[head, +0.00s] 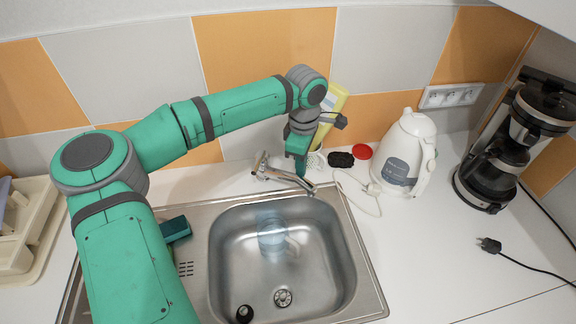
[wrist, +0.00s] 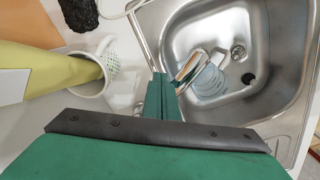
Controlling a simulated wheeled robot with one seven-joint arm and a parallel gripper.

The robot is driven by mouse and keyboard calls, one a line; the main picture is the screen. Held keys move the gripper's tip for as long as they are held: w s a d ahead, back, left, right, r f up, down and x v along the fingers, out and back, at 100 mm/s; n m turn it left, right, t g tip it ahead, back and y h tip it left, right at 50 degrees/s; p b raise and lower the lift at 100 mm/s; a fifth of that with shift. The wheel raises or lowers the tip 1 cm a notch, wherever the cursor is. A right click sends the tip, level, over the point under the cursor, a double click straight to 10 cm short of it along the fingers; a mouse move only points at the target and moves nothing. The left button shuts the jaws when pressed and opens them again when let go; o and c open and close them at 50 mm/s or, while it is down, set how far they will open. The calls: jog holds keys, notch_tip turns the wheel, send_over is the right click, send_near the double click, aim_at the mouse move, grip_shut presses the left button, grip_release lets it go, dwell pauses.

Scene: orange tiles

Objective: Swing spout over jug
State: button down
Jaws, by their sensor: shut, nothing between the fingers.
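A chrome faucet with a spout (head: 287,177) stands at the back edge of the sink. The spout points right and forward, its tip near the sink's back right corner. A clear bluish jug (head: 272,238) stands in the basin, left of the spout tip and nearer the front. My gripper (head: 301,168) points down just behind the spout, near its tip. In the wrist view the shut, empty fingers (wrist: 163,97) are close beside the spout (wrist: 190,67), with the jug (wrist: 207,82) beyond it. I cannot tell whether the fingers touch the spout.
A white kettle (head: 405,153), its cord, a red lid (head: 362,151) and a dark scrubber (head: 340,159) lie right of my gripper. A mug (wrist: 95,72) holding a yellow bottle (wrist: 48,72) is close by. A coffee maker (head: 513,145) stands far right. A sponge (head: 175,229) lies left.

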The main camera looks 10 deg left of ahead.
jog(key=shift+s+a, duration=0.7)
jog(key=shift+s, duration=0.5)
jog(key=shift+s+a, duration=1.85)
jog(key=shift+s, duration=0.35)
notch_tip(320, 180, up, 9)
jog(key=d, duration=0.1)
jog(key=shift+w+d, duration=0.3)
jog(key=shift+a, duration=0.15)
jog(key=shift+d, duration=0.2)
